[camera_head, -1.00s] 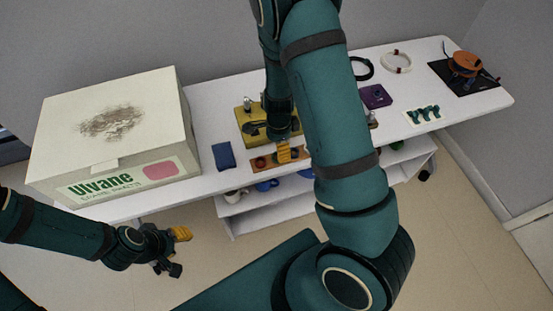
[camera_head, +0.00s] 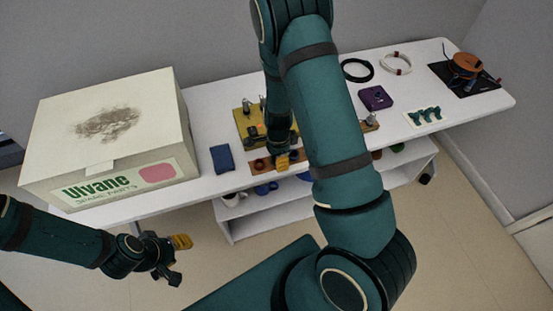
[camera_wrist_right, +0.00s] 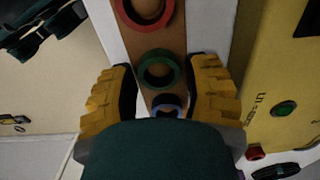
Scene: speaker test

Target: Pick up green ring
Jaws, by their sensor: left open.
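The green ring (camera_wrist_right: 143,69) lies on a narrow brown board (camera_wrist_right: 165,38) in the right wrist view, between a red ring (camera_wrist_right: 142,26) and a blue ring (camera_wrist_right: 179,109). My right gripper (camera_wrist_right: 162,68) is open, with a yellow finger on each side of the green ring and gaps between. Whether the fingertips are down at the ring's height I cannot tell. In the head view my right gripper (camera_head: 283,160) hangs over the board (camera_head: 257,169) and hides the green ring. My left gripper (camera_head: 178,261) is open and empty in front of the table.
The white table (camera_head: 215,130) carries a large Ulvane box (camera_head: 160,195) at left, a blue cloth-like item (camera_head: 222,158), a yellow device (camera_head: 243,120) behind the board and a purple block (camera_head: 375,98). A shelf (camera_head: 250,222) is below. Floor in front is clear.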

